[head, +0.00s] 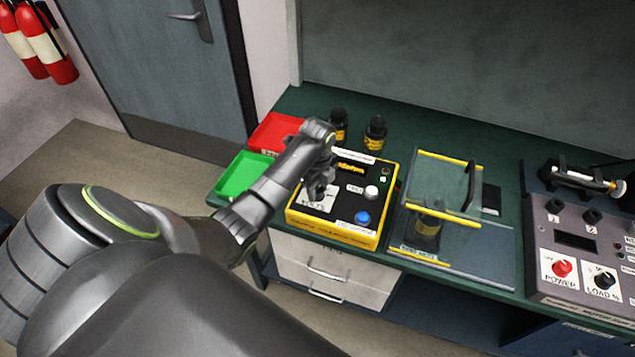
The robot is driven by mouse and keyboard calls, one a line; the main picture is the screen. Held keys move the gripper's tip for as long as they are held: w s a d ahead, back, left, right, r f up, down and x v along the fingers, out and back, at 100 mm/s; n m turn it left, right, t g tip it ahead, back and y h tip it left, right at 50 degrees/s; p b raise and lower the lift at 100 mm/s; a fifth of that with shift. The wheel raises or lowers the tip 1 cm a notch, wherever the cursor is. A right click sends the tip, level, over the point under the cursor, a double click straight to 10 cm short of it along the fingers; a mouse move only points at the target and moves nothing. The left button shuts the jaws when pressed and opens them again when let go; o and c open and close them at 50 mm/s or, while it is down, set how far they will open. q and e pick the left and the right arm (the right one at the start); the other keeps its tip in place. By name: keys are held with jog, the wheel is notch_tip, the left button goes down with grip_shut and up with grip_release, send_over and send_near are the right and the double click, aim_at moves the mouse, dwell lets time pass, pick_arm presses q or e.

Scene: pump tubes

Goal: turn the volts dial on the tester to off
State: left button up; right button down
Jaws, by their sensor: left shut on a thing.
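The tester (335,229) is a yellow box with a black top, near the front edge of the green bench. Its top carries a white button, a blue button and small lamps. The volts dial is at the left of the top, on a white label, and is mostly hidden by my left gripper (321,192). The left gripper reaches down over that label and is shut on what appears to be the dial. The dial's pointer position cannot be read. My right gripper is not in view.
A red tray (273,133) and a green tray (243,175) are left of the tester. Two dark bottles (375,134) stand behind it. A clear case (440,170) with yellow edges and a grey panel with knobs (580,247) are to the right.

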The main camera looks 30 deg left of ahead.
pick_arm(q)
jog(key=n+p, duration=0.4)
jog(key=shift+r+n, duration=0.3)
jog(key=shift+r, duration=0.05)
jog(key=n+p, duration=0.3)
jog(key=shift+f+n, duration=0.15)
jog(key=shift+n, duration=0.15)
jog(key=n, duration=0.2)
jog(key=shift+a+f+n, duration=0.1)
jog(key=shift+n, duration=0.3)
jog(key=shift+w+n, duration=0.1)
jog(key=shift+n, duration=2)
jog(key=o, duration=1)
